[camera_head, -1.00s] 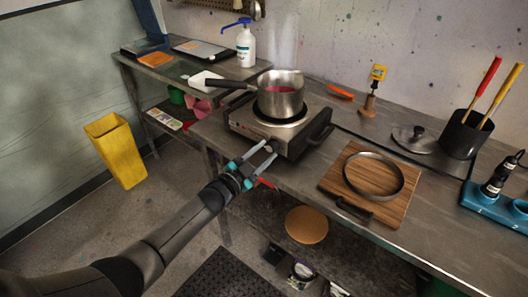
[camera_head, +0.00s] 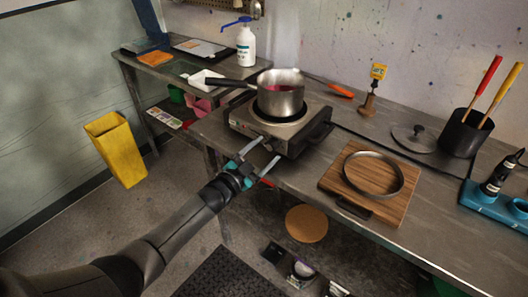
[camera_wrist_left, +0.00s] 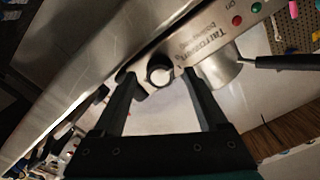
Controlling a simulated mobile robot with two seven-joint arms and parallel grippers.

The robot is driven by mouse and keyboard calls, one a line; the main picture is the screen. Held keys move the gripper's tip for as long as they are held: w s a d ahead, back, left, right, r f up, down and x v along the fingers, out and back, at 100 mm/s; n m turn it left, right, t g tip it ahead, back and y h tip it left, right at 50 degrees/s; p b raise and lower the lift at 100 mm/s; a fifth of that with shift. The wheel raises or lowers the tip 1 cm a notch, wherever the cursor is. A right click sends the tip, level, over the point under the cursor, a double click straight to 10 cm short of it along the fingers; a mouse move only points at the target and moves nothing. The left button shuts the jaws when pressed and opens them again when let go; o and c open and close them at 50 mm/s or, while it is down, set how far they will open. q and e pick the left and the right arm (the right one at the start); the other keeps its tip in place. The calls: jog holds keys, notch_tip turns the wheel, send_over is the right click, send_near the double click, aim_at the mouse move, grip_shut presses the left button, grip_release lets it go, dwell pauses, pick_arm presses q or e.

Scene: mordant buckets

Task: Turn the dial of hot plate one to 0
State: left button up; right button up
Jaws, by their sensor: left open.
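The hot plate (camera_head: 250,124) is a steel box on the bench with a steel pot (camera_head: 281,97) of red liquid on top. My left gripper (camera_head: 268,149) is open at the front face of the hot plate. In the left wrist view, the round dark dial (camera_wrist_left: 160,70) with a pale centre shows between the spread fingers of the left gripper (camera_wrist_left: 158,76). A gap shows on both sides of the dial. The dial's setting cannot be read. My right gripper is not in view.
The pot's long black handle (camera_head: 230,83) points left. A wooden board with a metal ring (camera_head: 374,175) lies to the right. A yellow bin (camera_head: 116,150) stands on the floor at left. The wrist view shows red and green lamps (camera_wrist_left: 247,13) on the panel.

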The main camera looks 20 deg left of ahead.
pick_arm(q)
jog(key=p+v, duration=0.2)
jog(key=v, duration=1.3)
jog(key=shift+p, duration=0.35)
jog(key=shift+s, duration=0.1)
